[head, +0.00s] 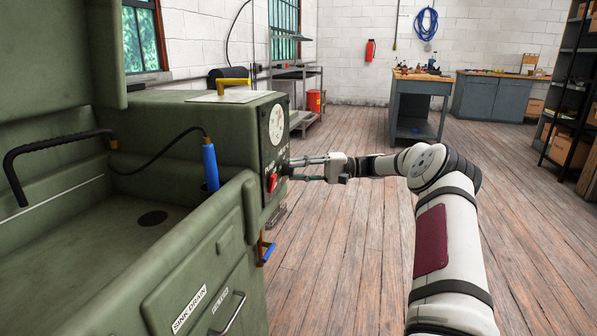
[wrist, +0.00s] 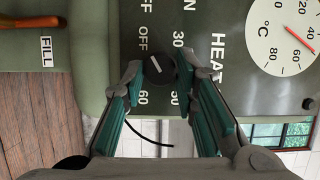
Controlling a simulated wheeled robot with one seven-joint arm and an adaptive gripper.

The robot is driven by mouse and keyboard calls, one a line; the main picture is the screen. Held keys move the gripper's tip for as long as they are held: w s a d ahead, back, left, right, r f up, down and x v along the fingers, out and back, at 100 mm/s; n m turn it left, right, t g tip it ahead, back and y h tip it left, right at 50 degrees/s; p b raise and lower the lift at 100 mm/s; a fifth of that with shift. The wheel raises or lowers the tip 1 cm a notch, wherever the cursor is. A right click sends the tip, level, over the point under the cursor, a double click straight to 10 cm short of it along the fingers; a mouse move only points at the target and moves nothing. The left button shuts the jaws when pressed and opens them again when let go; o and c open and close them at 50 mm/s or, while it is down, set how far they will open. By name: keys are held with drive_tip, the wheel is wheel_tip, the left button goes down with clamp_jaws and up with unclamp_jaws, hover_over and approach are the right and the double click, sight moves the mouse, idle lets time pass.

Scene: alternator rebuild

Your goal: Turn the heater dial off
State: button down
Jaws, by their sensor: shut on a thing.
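The heater dial (wrist: 156,67) is a small round black knob with a white pointer line, on the green panel beside the HEAT lettering (wrist: 217,60). In the wrist view OFF, 30 and 60 markings surround it. The pointer is tilted, with one end towards the OFF lettering (wrist: 143,38); I cannot tell which end is its tip. My gripper (head: 292,168) reaches the front of the green machine (head: 190,125) from the right. Its two fingertips are on either side of the dial and shut on it. In the head view the fingers largely hide the dial.
A red switch (head: 272,182) sits low on the same panel, close to my fingers. A white temperature gauge (head: 277,124) is above. A blue-handled tool (head: 210,165) stands at the machine's sink edge. The wooden floor (head: 340,225) right of the machine is clear.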

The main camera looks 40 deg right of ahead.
drive_tip(key=shift+a, duration=0.15)
drive_tip(key=c, duration=1.3)
unclamp_jaws()
drive_tip(key=v, duration=1.2)
